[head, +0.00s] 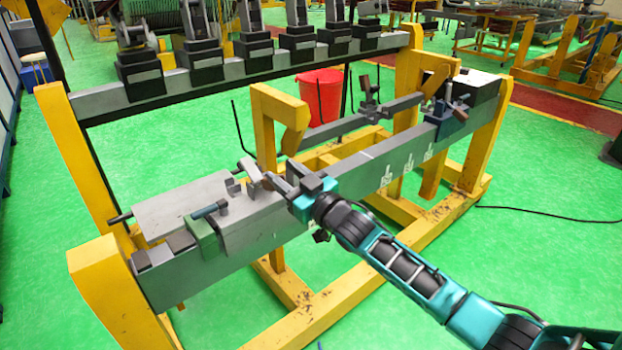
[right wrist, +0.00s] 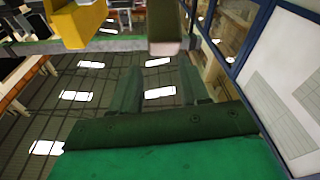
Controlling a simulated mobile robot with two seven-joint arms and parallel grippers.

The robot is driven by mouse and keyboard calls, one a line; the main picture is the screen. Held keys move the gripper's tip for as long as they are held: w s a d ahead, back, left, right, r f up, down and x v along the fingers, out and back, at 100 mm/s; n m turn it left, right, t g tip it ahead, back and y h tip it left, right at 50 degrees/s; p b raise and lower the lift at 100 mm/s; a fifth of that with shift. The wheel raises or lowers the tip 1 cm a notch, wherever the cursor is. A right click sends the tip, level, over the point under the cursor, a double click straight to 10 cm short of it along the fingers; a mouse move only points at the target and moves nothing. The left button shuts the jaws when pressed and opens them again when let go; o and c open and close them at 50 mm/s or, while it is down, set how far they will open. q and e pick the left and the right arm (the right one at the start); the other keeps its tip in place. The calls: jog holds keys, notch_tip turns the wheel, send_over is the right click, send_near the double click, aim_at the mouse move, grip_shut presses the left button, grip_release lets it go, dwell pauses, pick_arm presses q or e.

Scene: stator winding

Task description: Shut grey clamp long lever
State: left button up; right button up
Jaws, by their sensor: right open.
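The grey clamp (head: 235,187) sits on the near part of the long grey beam, beside a flat grey plate. A light grey lever (head: 250,168) stands up at a slant from it. My right gripper (head: 274,184) is just right of this lever, its fingers pointing left towards it. In the right wrist view, the two dark fingers (right wrist: 160,88) are apart with nothing between their tips. A blunt bar (right wrist: 165,28) hangs ahead of the gap; I cannot tell whether it is the lever. The head view does not show whether finger and lever touch. My left gripper is not in view.
A green clamp (head: 206,228) sits left of the gripper on the same beam. A blue clamp (head: 450,112) is at the beam's far right end. Yellow frame posts (head: 272,125) rise close behind the gripper. A red bucket (head: 320,95) stands on the green floor.

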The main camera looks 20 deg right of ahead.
jog(key=s+d+r, duration=0.2)
jog(key=s+d, duration=0.1)
jog(key=s, duration=0.3)
jog(key=shift+s+r, duration=0.3)
jog(key=shift+s, duration=0.1)
dwell(0.7)
jog(key=v, duration=1.3)
jog(key=shift+b, duration=0.4)
jog(key=shift+r, duration=0.1)
jog(key=shift+c, duration=0.2)
